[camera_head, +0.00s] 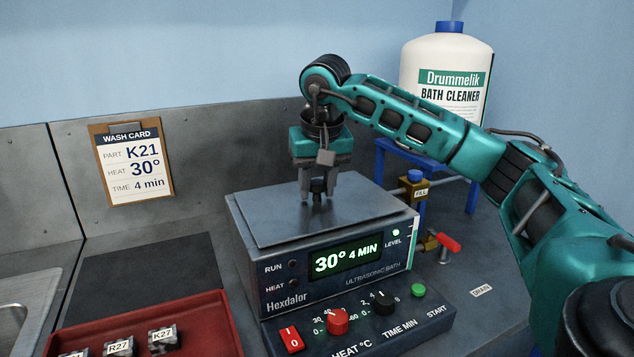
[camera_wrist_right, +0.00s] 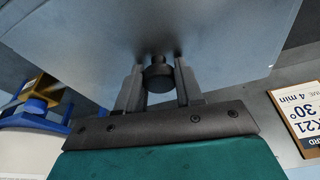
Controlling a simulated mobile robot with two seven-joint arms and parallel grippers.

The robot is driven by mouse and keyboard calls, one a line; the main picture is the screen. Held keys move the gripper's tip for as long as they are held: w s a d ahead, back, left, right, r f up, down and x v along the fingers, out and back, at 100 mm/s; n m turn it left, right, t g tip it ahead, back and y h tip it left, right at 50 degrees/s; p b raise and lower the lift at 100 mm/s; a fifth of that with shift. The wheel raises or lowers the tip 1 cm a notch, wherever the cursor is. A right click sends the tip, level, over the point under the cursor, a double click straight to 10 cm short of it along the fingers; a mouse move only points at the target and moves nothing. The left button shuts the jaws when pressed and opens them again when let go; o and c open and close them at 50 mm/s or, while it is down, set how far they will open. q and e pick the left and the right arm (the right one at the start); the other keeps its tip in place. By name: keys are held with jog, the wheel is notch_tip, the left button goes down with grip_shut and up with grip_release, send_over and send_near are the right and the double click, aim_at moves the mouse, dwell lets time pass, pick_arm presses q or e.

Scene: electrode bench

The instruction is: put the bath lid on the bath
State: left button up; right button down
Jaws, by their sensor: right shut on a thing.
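The bath lid (camera_head: 275,215) is a flat grey metal plate with a dark knob in its middle. It lies over the top of the ultrasonic bath (camera_head: 285,288); whether it is fully seated cannot be told. My right gripper (camera_head: 317,196) points down over the lid and is shut on its black knob (camera_head: 318,186). In the right wrist view the two fingers hold the knob (camera_wrist_right: 158,78) between them, with the lid's plate (camera_wrist_right: 200,28) beyond. The inside of the bath is hidden. My left gripper is not in view.
A red tray (camera_head: 215,312) with several labelled parts stands at front left, near a sink (camera_head: 28,310). The control panel (camera_head: 360,325) juts forward of the bath. Valves (camera_head: 445,243) and a cleaner bottle (camera_head: 440,65) on a blue stand (camera_head: 390,150) are to the right.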

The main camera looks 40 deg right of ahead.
jog(key=shift+f, duration=0.15)
jog(key=c, duration=0.7)
grip_release()
jog(key=o, duration=0.5)
jog(key=shift+o, duration=0.2)
notch_tip(320, 180, up, 5)
jog(key=p, duration=0.4)
jog(key=shift+f, duration=0.15)
jog(key=shift+r, duration=1.15)
